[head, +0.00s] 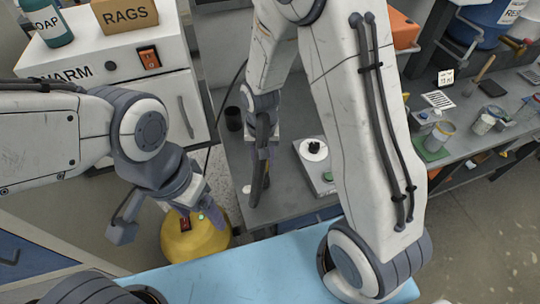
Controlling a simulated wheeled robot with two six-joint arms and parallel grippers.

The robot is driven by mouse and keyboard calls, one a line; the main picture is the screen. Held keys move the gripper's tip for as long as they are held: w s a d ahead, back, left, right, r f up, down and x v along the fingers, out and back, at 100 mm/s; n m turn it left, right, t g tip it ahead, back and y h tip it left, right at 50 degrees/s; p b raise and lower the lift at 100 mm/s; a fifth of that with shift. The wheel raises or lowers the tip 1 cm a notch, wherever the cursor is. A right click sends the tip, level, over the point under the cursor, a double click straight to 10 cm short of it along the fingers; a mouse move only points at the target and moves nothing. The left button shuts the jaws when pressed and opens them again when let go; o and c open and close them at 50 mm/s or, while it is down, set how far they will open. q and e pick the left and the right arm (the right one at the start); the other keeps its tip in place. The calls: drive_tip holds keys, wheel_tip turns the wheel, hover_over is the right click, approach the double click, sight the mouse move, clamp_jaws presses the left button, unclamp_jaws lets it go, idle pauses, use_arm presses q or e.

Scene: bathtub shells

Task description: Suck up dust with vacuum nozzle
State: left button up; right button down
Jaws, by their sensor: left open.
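A round yellow canister (182,244), apparently the vacuum, stands on the floor at the lower left. It has a red switch (185,223) and a small green light on top. My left gripper (167,224) is over the canister with its fingers spread, one left of it and one in front of its top. A thin black hose (222,112) runs down beside the cabinet toward the canister. My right gripper (259,178) points down over the grey bench, seen edge-on; I cannot tell its opening or whether it holds the nozzle. I cannot make out the nozzle or dust.
A grey bench (284,199) bears a dark cup (233,118) and a white device with a black knob (313,150). A white cabinet (172,88) marked WARM stands left. A cluttered bench (465,112) is at right. A light blue surface (255,268) lies in front.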

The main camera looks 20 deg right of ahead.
drive_tip(key=a, duration=0.6)
wheel_tip(320, 180, up, 7)
drive_tip(key=p, duration=0.6)
drive_tip(key=shift+d+p, duration=0.15)
drive_tip(key=shift+p, duration=0.15)
drive_tip(key=shift+s, duration=0.15)
idle(0.6)
